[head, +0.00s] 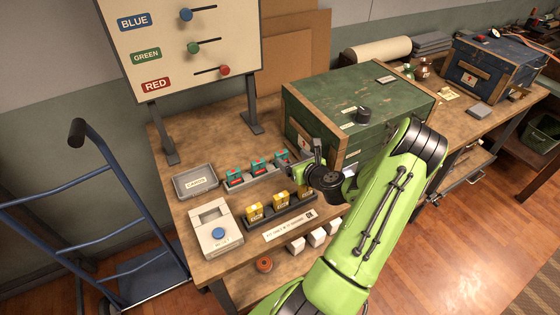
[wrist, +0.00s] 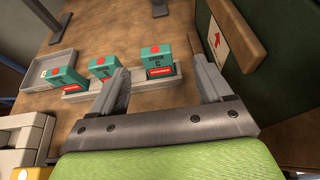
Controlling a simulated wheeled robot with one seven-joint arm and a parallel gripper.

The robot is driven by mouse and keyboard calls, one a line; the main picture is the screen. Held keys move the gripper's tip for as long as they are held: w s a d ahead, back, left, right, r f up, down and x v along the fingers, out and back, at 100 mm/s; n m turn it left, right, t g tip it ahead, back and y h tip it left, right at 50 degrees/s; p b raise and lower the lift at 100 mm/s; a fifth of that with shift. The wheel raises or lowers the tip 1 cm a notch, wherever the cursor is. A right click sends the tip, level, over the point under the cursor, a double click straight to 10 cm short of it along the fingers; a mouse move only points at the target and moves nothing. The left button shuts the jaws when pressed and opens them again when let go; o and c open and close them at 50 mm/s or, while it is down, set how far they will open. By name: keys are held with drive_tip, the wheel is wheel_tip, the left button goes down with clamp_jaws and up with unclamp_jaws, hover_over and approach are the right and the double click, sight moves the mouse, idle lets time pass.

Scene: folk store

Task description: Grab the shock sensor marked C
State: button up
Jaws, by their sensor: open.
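The shock sensor marked C (wrist: 157,62) is a small teal block with a red dot on top and a red label. It stands upright at the right end of a grey rack (wrist: 77,96); in the head view it is the rightmost teal block (head: 281,157). Two similar teal blocks stand left of it: the middle one (wrist: 103,68) and the left one (wrist: 66,77). My gripper (wrist: 160,74) is open, and in the wrist view C shows between its fingers, with no visible contact. In the head view my gripper (head: 311,161) is just right of the rack.
A green chest (head: 340,95) stands close behind and right of my gripper. A rack of yellow blocks (head: 282,207) lies in front.

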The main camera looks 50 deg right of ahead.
sight(283, 154)
drive_tip(key=x, duration=0.8)
drive_tip(key=shift+w+a+b, duration=0.1)
drive_tip(key=shift+a+b, duration=0.2)
drive_tip(key=shift+b, duration=0.05)
drive_tip(key=shift+c, duration=0.5)
drive_tip(key=c, duration=1)
